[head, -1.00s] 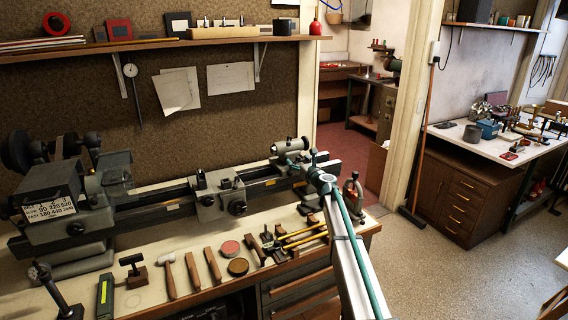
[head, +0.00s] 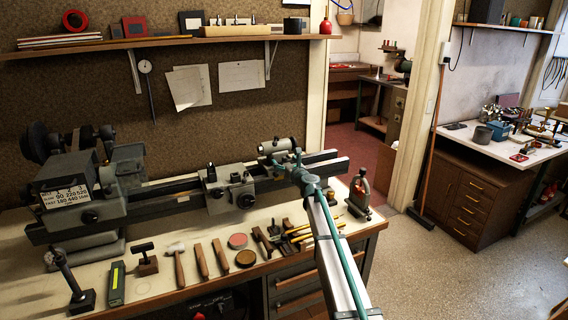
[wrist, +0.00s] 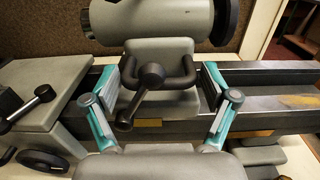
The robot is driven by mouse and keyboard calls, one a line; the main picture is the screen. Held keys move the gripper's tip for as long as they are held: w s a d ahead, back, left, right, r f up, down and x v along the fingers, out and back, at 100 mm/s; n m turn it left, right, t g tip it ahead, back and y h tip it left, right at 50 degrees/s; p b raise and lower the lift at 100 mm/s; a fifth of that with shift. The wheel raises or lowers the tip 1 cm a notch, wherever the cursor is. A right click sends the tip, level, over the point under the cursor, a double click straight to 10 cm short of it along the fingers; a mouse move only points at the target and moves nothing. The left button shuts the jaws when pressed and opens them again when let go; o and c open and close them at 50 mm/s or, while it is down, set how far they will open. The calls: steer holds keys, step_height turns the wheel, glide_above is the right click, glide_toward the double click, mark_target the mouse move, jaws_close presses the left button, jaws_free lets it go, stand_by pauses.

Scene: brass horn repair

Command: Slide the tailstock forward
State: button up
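The grey tailstock (head: 279,147) sits on the lathe bed toward its right end. In the wrist view the tailstock (wrist: 160,50) shows its round barrel at the top and a black ball-ended lever on its front. My gripper (wrist: 168,78) is open, its teal-edged fingers spread wide, one on each side of the tailstock's lower body. The fingertips are close to its sides; contact is hard to make out. In the head view my gripper (head: 288,165) is at the tailstock's front, partly hiding it.
The grey carriage (head: 228,187) stands on the bed left of the tailstock, with bare rail between. The headstock (head: 75,198) is farther left. A small vise (head: 360,190) stands at the bench's right end. Hammers and files (head: 200,260) lie along the front of the bench.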

stand_by(0.3)
steer(key=v, duration=1.2)
steer(key=shift+s+d+f, duration=0.1)
steer(key=shift+f, duration=0.05)
